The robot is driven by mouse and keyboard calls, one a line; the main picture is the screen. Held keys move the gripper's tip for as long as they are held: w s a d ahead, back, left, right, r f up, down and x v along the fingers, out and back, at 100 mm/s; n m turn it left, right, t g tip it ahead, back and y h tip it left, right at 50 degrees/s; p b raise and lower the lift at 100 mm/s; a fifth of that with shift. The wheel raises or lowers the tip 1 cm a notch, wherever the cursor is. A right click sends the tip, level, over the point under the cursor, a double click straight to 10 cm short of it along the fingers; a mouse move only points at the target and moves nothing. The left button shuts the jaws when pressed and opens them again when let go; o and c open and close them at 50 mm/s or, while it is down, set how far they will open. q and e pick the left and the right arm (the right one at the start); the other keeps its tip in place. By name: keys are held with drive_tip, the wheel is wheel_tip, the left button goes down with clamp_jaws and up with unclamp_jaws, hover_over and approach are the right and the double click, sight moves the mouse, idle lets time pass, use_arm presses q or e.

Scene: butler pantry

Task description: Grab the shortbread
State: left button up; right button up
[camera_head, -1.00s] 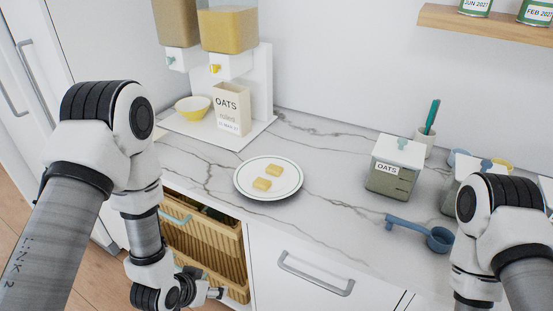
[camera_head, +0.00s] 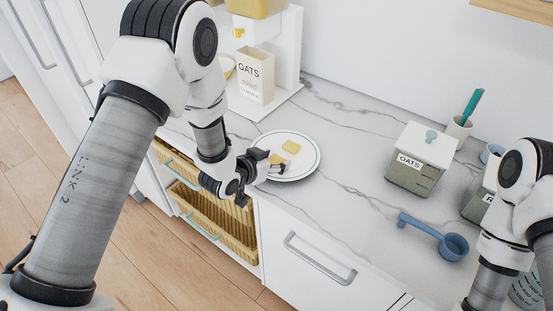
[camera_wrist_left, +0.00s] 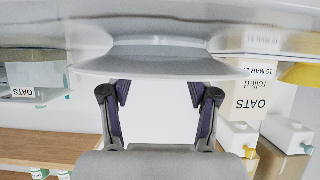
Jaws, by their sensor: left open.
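Two pale yellow shortbread pieces lie on a white plate (camera_head: 309,168) with a dark rim line, on the counter. The farther shortbread (camera_head: 291,146) shows whole. The nearer shortbread (camera_head: 276,158) is partly hidden by my left gripper (camera_head: 262,172). That gripper is at the plate's near left edge, open and empty. In the left wrist view, which is upside down, its two fingers (camera_wrist_left: 163,92) are spread beside the plate's edge (camera_wrist_left: 150,66). No shortbread shows there, and contact with the plate cannot be told. My right arm is at the right edge; its gripper is out of view.
An oats box (camera_head: 257,78) and a dispenser (camera_head: 265,35) stand behind the plate. An oats canister (camera_head: 420,160) and a blue scoop (camera_head: 435,238) are to the right. Counter between plate and canister is clear.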

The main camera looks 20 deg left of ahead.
use_arm(q)
drive_tip(key=c, duration=0.6)
